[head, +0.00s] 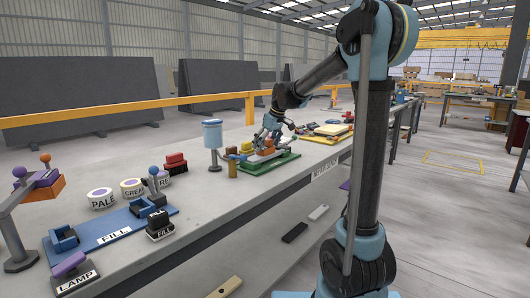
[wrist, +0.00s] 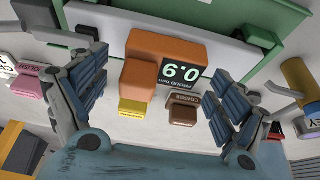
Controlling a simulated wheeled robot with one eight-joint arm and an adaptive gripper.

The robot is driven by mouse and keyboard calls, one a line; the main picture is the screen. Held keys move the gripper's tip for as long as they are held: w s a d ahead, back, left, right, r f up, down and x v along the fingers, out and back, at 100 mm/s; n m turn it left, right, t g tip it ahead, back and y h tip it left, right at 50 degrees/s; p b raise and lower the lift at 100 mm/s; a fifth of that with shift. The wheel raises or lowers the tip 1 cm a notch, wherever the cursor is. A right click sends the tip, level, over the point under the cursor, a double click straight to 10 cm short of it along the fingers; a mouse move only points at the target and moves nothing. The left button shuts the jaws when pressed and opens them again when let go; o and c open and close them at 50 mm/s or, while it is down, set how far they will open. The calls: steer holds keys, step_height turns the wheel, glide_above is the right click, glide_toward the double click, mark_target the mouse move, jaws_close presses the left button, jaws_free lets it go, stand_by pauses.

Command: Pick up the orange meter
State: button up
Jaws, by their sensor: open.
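The orange meter (wrist: 145,77) is a blocky orange body in the wrist view, with a dark display reading in pale digits and a small yellow block at its near end. It lies between the two spread fingers of my gripper (wrist: 155,72), with gaps on both sides. In the head view my gripper (head: 270,134) points down over the green board (head: 283,164) on the bench, and the meter (head: 266,151) is partly hidden beneath it. My gripper is open and holds nothing.
Brown labelled blocks (wrist: 184,110) sit right of the meter, near the right finger.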

steer(key=shift+c, duration=0.2)
steer(key=c, duration=1.3)
steer(key=shift+r, duration=0.15)
